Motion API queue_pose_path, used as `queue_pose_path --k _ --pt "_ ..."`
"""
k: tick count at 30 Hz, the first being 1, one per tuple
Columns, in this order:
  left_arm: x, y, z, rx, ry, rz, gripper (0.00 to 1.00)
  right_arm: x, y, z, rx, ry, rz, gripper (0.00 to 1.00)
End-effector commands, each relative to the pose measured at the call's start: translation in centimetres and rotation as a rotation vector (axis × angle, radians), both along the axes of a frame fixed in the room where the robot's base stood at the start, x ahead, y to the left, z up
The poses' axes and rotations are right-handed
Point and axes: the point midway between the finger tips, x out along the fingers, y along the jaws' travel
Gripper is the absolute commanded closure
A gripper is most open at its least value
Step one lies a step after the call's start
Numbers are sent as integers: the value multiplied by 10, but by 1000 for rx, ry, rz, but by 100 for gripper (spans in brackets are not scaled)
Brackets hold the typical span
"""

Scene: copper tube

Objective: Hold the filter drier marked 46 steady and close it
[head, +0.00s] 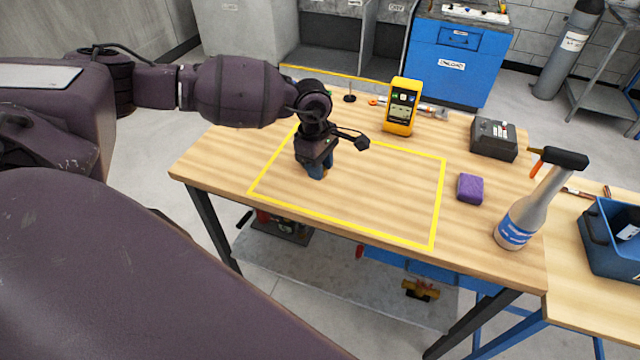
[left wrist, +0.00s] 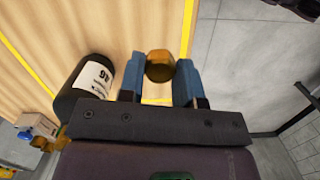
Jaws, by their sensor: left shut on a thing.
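The filter drier is a dark rounded cylinder (left wrist: 88,88) with a white label reading 46. It lies tilted in the left wrist view, just left of my left gripper. I cannot make it out in the head view. My left gripper (head: 320,170) points down over the yellow-marked area of the table. In the left wrist view its two blue fingers are shut on a round brass-coloured cap (left wrist: 160,66). In the head view the cap is mostly hidden by the fingers. My right gripper is in no view.
The wooden table (head: 380,220) has a yellow outlined area, mostly clear. A yellow meter (head: 401,106) stands behind it. A dark box (head: 493,138), purple sponge (head: 470,188) and spray bottle (head: 530,210) stand to the right. A blue bin (head: 612,250) is on the neighbouring table.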

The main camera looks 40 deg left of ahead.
Motion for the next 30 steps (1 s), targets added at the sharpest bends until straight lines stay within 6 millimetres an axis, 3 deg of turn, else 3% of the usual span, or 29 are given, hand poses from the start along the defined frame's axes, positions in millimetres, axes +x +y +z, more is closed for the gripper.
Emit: queue_pose_path --k 6,13,19,30 --pt "0 0 53 0 -3 0 91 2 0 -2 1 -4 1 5" --pt "0 0 90 0 -2 -1 91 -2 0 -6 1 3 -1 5" --pt "0 0 103 -1 1 1 91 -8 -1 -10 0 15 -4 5" --pt "0 0 105 -1 1 1 91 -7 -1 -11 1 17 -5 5"
